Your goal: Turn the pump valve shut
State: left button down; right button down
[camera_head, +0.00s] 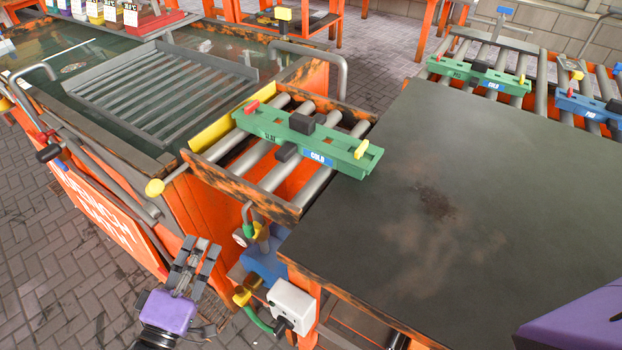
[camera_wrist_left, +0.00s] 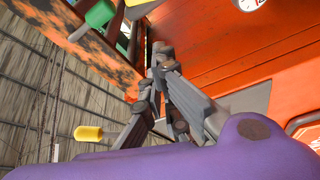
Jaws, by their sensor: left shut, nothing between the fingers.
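A blue pump-like unit (camera_head: 264,266) sits low between the orange tank and the dark table in the head view. A yellow handle (camera_head: 242,296) is at its lower left, and another yellow fitting (camera_head: 259,231) is above it beside a small round gauge. I cannot tell which is the valve. My left gripper (camera_head: 200,247) is left of the unit, apart from it, shut and empty. In the left wrist view its shut fingers (camera_wrist_left: 162,58) point toward an orange panel. A yellow knob (camera_wrist_left: 88,133) shows at left there. My right gripper is out of view.
The orange quench tank (camera_head: 195,212) stands behind my left gripper. A green fixture (camera_head: 305,140) lies on rollers above. Brick floor at lower left is clear.

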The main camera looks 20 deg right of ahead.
pick_arm(q)
jog(key=w+d, duration=0.3)
jog(key=d, duration=0.4)
jog(key=shift+w+f, duration=0.25)
